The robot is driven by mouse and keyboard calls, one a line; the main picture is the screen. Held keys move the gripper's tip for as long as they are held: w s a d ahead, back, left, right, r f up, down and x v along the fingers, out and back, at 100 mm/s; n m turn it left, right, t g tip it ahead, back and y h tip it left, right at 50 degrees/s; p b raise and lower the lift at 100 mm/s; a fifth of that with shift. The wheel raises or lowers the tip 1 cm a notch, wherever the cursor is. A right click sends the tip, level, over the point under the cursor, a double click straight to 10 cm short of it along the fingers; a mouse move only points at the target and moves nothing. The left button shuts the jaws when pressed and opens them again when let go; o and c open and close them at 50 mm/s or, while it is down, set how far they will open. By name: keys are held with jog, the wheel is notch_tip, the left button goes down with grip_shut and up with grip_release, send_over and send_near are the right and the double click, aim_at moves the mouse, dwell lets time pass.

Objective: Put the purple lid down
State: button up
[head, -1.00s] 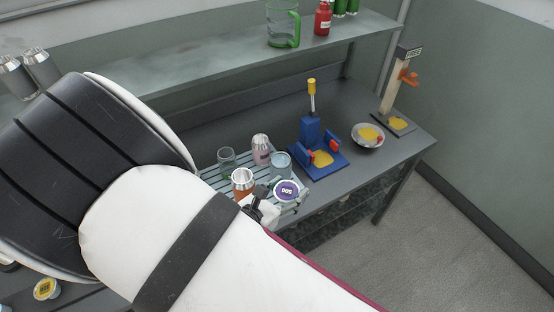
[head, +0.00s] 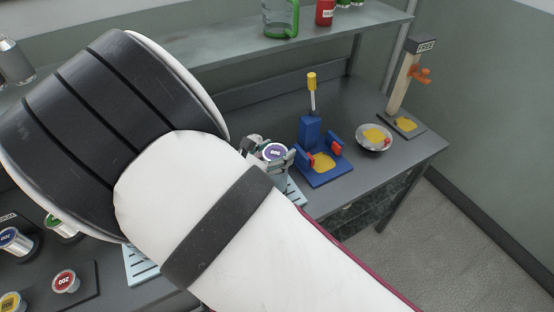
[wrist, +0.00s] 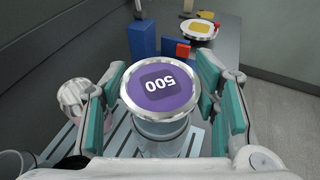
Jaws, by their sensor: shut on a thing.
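The purple lid (head: 273,151) has a silver rim and the number 500 on its top. In the wrist view the lid (wrist: 160,85) lies face up between my two green-padded fingers. My gripper (wrist: 160,75) is shut on it. A clear glass jar (wrist: 163,128) shows directly below the lid. I cannot tell whether the lid touches the jar's rim. In the head view my gripper (head: 268,152) is partly hidden by my arm, over the slatted rack (head: 293,195) left of the blue stand.
A blue stand (head: 311,132) with red pads and a yellow patch is close on the right. Beyond it are a bowl (head: 374,142) and a post marked FREE (head: 402,80). A silver-topped can (wrist: 72,96) stands left of my fingers. Other lids and cans lie at lower left.

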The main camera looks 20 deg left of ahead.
jog(key=shift+f+b, duration=0.55)
jog(key=shift+f, duration=1)
jog(key=shift+f, duration=0.3)
jog(key=o, duration=0.7)
jog(key=shift+c, duration=0.2)
jog(key=shift+o, duration=0.2)
jog(key=shift+r, duration=0.1)
jog(key=shift+r, duration=0.15)
jog(key=v, duration=1.2)
jog(key=shift+b, duration=0.45)
jog(key=shift+d, duration=0.1)
